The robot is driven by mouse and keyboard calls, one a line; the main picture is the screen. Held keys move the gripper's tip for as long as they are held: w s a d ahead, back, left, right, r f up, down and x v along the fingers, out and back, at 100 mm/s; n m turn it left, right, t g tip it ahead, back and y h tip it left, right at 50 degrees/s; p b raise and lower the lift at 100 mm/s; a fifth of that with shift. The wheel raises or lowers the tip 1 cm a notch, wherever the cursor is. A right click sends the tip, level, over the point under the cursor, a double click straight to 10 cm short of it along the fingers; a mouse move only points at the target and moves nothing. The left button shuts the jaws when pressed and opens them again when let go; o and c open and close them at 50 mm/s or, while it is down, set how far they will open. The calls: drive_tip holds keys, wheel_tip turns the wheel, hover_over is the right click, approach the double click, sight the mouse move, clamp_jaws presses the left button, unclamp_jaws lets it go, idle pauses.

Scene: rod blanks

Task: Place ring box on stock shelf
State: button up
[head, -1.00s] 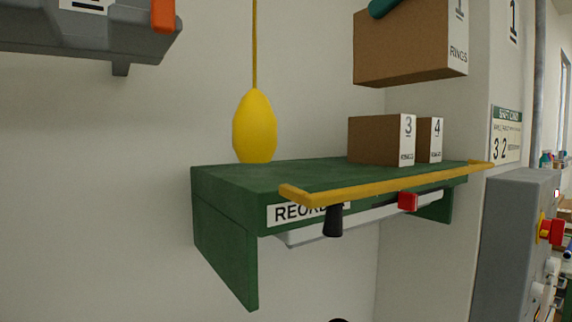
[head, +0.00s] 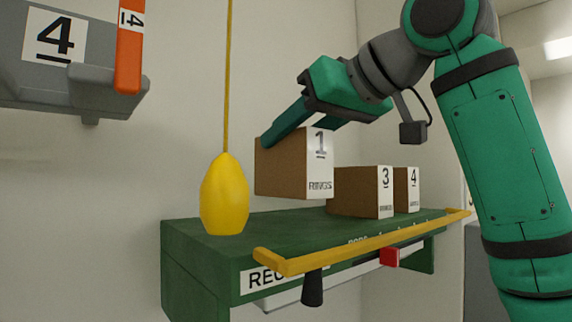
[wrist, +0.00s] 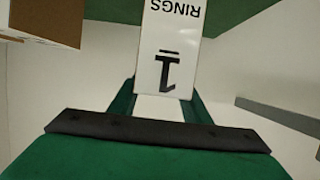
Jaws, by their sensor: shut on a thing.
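The ring box (head: 279,170) is a brown carton with a white end label reading "1 RINGS". My gripper (head: 293,130) is shut on its upper part, with one teal finger along its left side. The box hangs nearly level a little above the green stock shelf (head: 203,262), left of two other cartons. In the wrist view the box's label (wrist: 172,40) shows upside down between the fingers of my gripper (wrist: 160,92), and part of the green shelf (wrist: 240,12) lies beyond it. The box's far side is hidden.
Cartons 3 (head: 355,192) and 4 (head: 407,190) stand at the shelf's right. A yellow float (head: 224,195) hangs on a cord over its left end. A yellow rail (head: 360,242) runs along the front. A grey bin (head: 70,60) is upper left.

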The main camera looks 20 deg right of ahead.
sight(286, 164)
drive_tip(key=shift+w+a+f, duration=0.15)
drive_tip(key=shift+w+f, duration=0.2)
drive_tip(key=shift+f, duration=0.15)
wheel_tip(286, 164, down, 3)
drive_tip(key=shift+w+f, duration=0.1)
drive_tip(key=shift+w, duration=0.05)
drive_tip(key=shift+a+f, duration=0.1)
drive_tip(key=shift+w+f, duration=0.15)
drive_tip(key=o, duration=1.1)
drive_tip(key=shift+o, duration=0.4)
drive_tip(key=shift+a, duration=0.1)
